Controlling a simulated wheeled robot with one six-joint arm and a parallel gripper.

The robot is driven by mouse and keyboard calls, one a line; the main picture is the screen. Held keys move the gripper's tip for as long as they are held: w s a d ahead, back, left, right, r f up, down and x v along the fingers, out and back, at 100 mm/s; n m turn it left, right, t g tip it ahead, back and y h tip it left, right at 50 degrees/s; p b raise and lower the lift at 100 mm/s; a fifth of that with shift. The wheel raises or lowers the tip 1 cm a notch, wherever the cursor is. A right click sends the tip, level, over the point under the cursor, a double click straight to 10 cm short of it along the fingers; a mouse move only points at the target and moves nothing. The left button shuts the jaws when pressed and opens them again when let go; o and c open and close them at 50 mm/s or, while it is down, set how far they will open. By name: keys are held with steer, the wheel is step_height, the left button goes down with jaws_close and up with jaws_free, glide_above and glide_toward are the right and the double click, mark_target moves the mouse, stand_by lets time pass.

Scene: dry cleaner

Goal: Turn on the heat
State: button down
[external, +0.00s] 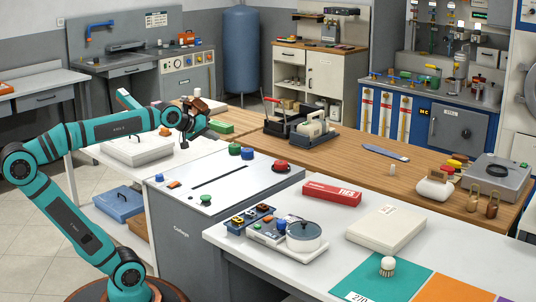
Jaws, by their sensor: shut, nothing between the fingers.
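No control marked as heat can be read in the external view. The grey cabinet (215,232) has a white top with a red button (281,166), a green knob (234,149), a blue knob (247,153), another green button (206,200), a small orange switch (174,184) and a dark slot. My gripper (184,142) is shut and empty. It hangs above the far left part of the work area, behind and left of the green and blue knobs, apart from them. Its fingertips are small and partly hidden by the wrist.
A small control unit (262,237) with coloured buttons and a round pot (304,236) stands on the white front table. A red box (332,194) and a pale box (386,229) lie nearby. A white press-like box (137,149) stands left of the cabinet. The wooden counter (345,172) has clear stretches.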

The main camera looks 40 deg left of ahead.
steer(key=w+d+f+n+g, duration=0.2)
steer(key=d+n+g, duration=0.1)
steer(key=d, duration=0.4)
steer(key=w+d+f+n+g, duration=0.1)
steer(key=d+f+n+g, duration=0.15)
steer(key=d, duration=0.35)
steer(key=n+g+y, duration=0.3)
steer(key=n+g, duration=0.4)
glide_above(266, 218)
steer(key=w, duration=0.2)
steer(key=shift+s+d+f+m, duration=0.1)
steer(key=shift+f+m, duration=0.15)
steer(key=shift+f, duration=1)
steer(key=f, duration=0.4)
steer(key=s+f, duration=0.1)
steer(key=f, duration=0.9)
steer(key=shift+s, duration=0.35)
steer(key=shift+f, duration=0.15)
steer(key=shift+w, duration=0.1)
steer(key=shift+w+r, duration=0.2)
steer(key=shift+w, duration=0.45)
